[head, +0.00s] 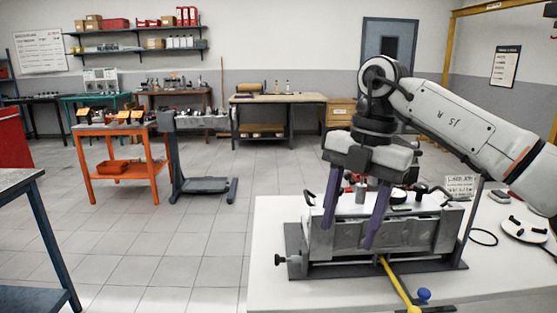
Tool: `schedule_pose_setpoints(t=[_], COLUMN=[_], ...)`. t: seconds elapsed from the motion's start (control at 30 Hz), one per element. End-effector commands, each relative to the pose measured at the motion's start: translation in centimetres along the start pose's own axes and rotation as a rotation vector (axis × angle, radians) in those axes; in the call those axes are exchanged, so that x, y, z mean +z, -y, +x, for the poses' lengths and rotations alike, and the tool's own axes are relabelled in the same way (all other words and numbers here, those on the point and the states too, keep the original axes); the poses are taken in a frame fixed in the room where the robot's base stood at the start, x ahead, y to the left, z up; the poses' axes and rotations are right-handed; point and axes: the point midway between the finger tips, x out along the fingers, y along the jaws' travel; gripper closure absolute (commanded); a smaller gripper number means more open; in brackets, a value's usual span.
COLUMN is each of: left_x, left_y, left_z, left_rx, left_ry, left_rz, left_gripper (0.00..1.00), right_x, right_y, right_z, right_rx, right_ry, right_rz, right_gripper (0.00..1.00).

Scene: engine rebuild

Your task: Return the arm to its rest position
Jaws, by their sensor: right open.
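My right arm comes in from the right, and my right gripper (352,218) points down over the grey engine block fixture (415,237) on the white table. Its two dark purple fingers are spread apart and hang in front of the fixture. Nothing shows between the fingertips except the fixture behind them; whether they touch it I cannot tell. The gripper hides part of the fixture's top, where small dark parts and a grey cylinder (361,194) show. My left gripper is not in view.
The white table (268,250) holds a yellow-handled tool (399,284), a blue knob (424,294) and a round white dish (527,230). A blue-framed table (40,215) stands at left. An orange cart (117,170) and grey stand (203,185) stand farther back. Tiled floor between is clear.

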Motion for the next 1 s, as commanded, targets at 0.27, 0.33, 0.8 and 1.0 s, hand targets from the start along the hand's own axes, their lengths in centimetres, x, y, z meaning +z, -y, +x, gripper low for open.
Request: schedule_pose_setpoints(t=[0.27, 0.33, 0.8, 1.0], left_x=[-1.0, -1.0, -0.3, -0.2], left_y=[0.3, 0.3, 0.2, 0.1], left_z=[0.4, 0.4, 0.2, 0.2], left_rx=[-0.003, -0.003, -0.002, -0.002], left_ry=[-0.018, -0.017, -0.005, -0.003], left_rz=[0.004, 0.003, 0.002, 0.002], left_gripper=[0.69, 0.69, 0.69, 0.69], right_x=[-5.6, -8.0, -20.6, -14.9], right_y=[-4.2, -5.5, -12.8, -11.5], right_z=[6.8, 8.7, 10.9, 12.8], right_rx=[0.163, 0.236, 1.204, 1.537], right_ry=[-0.244, -0.336, -1.049, -1.081], right_rz=[-0.18, -0.23, -0.033, 0.454], right_gripper=[0.47, 0.47, 0.47, 0.47])
